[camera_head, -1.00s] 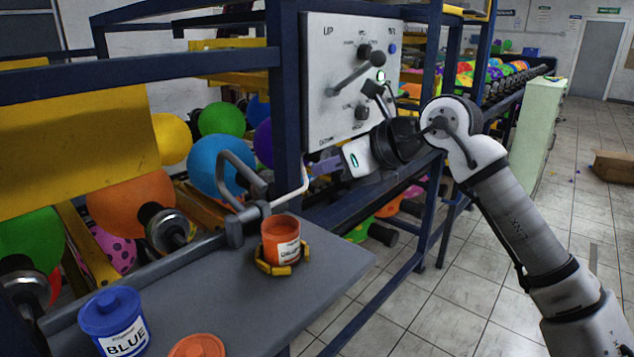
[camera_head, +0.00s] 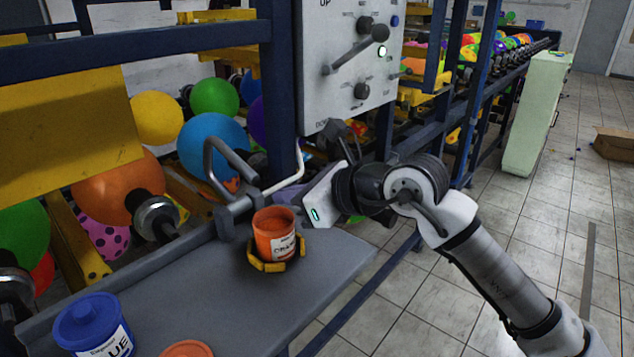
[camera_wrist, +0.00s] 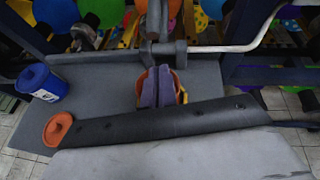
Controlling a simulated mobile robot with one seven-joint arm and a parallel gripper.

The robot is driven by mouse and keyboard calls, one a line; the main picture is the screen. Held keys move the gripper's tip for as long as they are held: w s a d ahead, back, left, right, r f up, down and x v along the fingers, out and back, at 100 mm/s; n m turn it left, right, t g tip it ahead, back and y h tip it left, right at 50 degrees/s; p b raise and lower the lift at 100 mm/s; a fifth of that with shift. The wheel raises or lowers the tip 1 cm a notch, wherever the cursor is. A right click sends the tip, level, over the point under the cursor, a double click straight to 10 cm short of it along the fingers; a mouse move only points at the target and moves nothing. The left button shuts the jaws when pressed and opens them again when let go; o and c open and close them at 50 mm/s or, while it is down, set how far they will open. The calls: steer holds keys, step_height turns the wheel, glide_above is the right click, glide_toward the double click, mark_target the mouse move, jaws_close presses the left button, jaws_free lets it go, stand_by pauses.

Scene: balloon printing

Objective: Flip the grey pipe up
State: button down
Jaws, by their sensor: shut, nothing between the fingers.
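The grey pipe (camera_head: 228,160) is a bent grey bar at the back edge of the grey table, left of the orange paint can in the head view. In the wrist view the pipe (camera_wrist: 155,22) stands at the top centre, on the grey bar along the table edge. My gripper (camera_wrist: 157,72) is shut and empty, its purple fingers together. In the wrist view they point toward the pipe's base and overlap the orange can. In the head view my gripper's white body is right of the can, and its fingers are mostly hidden. I cannot tell whether they touch anything.
The orange paint can (camera_head: 275,233) sits in a yellow holder (camera_head: 277,262) on the table (camera_head: 225,300). A blue can (camera_head: 93,325) and an orange lid (camera_head: 187,349) are at the front left. A thin white rod (camera_head: 290,182) and a blue post rise behind the can. A lever panel (camera_head: 350,90) is above.

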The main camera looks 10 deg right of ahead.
steer(key=shift+w+a+r+p, duration=0.3)
steer(key=shift+w+a+r, duration=0.1)
steer(key=shift+w+a, duration=0.2)
steer(key=shift+w+a+r+p, duration=0.35)
steer(key=shift+w+a, duration=0.15)
steer(key=shift+a, duration=0.1)
steer(key=shift+r, duration=0.1)
steer(key=shift+w+a+r+g+h, duration=0.7)
steer(key=shift+w+r+g+h, duration=0.2)
steer(key=shift+w+r+g, duration=0.1)
steer(key=shift+f, duration=0.15)
